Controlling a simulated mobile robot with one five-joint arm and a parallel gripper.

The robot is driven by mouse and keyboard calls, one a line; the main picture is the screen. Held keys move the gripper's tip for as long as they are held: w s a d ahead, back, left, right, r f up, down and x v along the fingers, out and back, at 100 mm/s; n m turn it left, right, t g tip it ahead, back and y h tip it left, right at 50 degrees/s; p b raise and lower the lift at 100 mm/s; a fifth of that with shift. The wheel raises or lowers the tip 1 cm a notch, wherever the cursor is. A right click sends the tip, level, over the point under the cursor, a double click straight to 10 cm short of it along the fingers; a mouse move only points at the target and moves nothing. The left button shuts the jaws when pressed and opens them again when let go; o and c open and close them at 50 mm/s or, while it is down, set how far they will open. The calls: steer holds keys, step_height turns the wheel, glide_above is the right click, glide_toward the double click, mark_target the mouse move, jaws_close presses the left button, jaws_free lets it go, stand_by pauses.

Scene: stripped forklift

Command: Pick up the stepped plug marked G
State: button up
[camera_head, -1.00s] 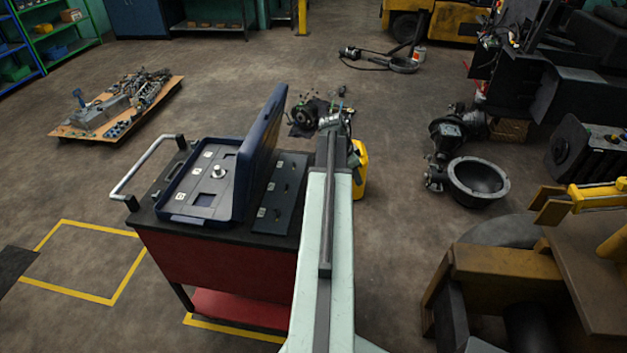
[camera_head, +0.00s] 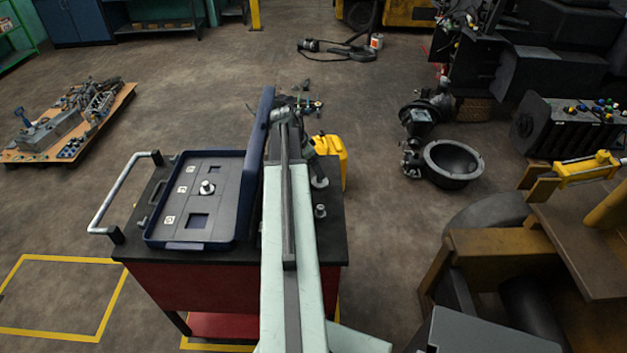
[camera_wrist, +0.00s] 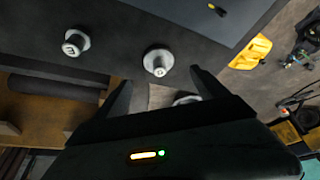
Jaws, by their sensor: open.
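In the wrist view, a pale grey stepped plug (camera_wrist: 76,42) stands on the black cart top at the upper left. A second stepped plug (camera_wrist: 158,61) stands just beyond the gap between my fingertips. A third round grey piece (camera_wrist: 187,99) is mostly hidden behind my gripper. Small dark marks show on the first two plugs, but I cannot read the letters. My gripper (camera_wrist: 160,88) is open, with nothing seen between its fingers. In the head view, one grey plug (camera_head: 320,211) stands on the cart top right of my arm.
The cart (camera_head: 335,240) carries an open blue case (camera_head: 165,241) with a silver knobbed piece (camera_head: 207,187) inside. Its raised lid (camera_head: 258,135) stands left of my arm.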

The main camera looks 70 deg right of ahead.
steer(key=b+x, duration=0.2)
steer(key=x, duration=0.1)
steer(key=shift+w, duration=0.1)
steer(key=b+x, duration=0.5)
steer(key=shift+s+d, duration=0.2)
steer(key=shift+s, duration=0.1)
steer(key=shift+r, duration=0.25)
steer(key=c, duration=1.6)
